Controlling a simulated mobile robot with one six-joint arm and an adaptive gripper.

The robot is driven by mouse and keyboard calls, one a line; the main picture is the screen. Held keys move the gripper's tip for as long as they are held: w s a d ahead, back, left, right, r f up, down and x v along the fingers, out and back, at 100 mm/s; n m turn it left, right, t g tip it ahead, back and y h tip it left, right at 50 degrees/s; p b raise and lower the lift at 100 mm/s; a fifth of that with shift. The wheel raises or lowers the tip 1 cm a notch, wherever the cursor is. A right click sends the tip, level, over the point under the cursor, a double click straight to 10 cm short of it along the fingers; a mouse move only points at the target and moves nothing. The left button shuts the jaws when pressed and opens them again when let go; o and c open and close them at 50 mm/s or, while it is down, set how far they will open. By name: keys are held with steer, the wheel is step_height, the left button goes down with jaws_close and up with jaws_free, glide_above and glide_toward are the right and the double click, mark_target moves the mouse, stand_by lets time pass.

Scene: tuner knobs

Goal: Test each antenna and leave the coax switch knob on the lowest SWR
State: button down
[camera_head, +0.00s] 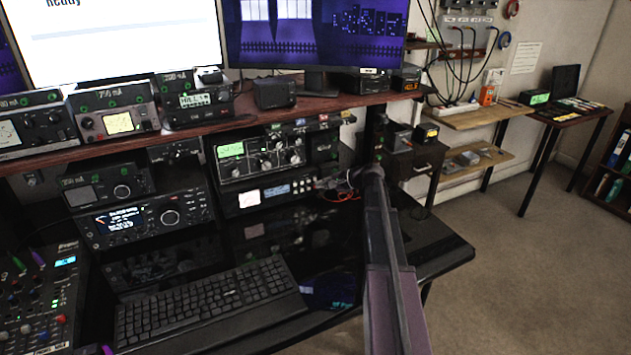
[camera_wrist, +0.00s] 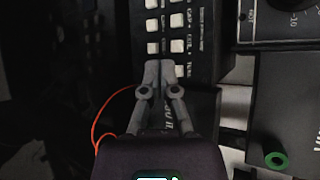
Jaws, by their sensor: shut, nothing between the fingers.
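A black tuner (camera_head: 262,150) with a green display and several knobs sits under the desk shelf. I cannot tell which knob is the coax switch, and no SWR reading is legible. Below the tuner is a slim unit (camera_head: 268,194) with a lit meter, a blue display and small buttons. My gripper (camera_head: 325,183) is at the right end of this unit. In the wrist view my gripper (camera_wrist: 158,66) is shut and empty, its tips beside a black panel's white buttons (camera_wrist: 152,47). Part of a dark knob with a scale (camera_wrist: 285,15) shows at the upper right.
A keyboard (camera_head: 210,300) lies on the black desk. A radio (camera_head: 150,217) stands left of the slim unit, and a meter box (camera_head: 115,110) stands on the shelf above. An orange cable (camera_wrist: 97,125) runs beside my gripper. Open floor (camera_head: 520,260) lies to the right.

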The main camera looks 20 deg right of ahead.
steer(key=shift+w, duration=0.75)
stand_by(0.8)
steer(key=shift+s, duration=0.2)
stand_by(0.3)
steer(key=shift+s, duration=0.6)
steer(key=shift+s, duration=2.5)
stand_by(2.8)
